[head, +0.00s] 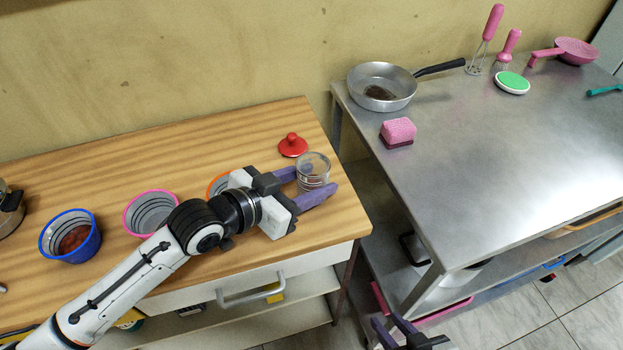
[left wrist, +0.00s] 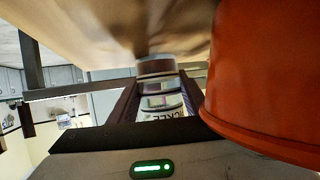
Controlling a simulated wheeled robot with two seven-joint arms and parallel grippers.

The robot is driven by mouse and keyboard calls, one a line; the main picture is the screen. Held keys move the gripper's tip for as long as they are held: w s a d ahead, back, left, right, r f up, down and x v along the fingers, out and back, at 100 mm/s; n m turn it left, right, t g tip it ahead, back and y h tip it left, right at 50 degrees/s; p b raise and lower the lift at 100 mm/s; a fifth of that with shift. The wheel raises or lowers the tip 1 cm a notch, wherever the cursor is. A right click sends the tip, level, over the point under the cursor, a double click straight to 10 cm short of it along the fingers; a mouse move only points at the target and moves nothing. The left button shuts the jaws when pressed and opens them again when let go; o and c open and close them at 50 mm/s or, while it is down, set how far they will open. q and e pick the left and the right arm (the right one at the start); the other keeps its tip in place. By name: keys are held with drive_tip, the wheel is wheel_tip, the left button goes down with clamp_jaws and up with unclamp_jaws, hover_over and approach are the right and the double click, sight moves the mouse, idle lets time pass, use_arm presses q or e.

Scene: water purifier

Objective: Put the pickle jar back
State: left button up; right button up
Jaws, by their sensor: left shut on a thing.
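The pickle jar (head: 313,164) is a clear glass jar without a lid on it, near the right end of the wooden counter in the head view. My left gripper (head: 316,182) is shut on it, one finger on each side. In the left wrist view the jar (left wrist: 160,92) sits between the fingers, and part of a pickle label shows. I cannot tell whether its base touches the counter. A red lid with a knob (head: 292,146) lies just behind the jar. My right gripper (head: 388,322) is at the bottom edge of the head view, fingers apart and empty.
An orange-rimmed bowl (head: 217,184) is partly hidden behind my left gripper. A pink-rimmed bowl (head: 151,212) and a blue bowl (head: 70,236) stand further left. A metal table (head: 470,160) on the right holds a pan (head: 382,86) and a pink sponge (head: 398,131); its middle is clear.

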use_arm(q)
drive_tip(key=o, duration=1.2)
drive_tip(key=shift+f, duration=0.1)
drive_tip(key=shift+c, duration=0.2)
drive_tip(key=v, duration=1.2)
drive_tip(key=shift+p, duration=0.3)
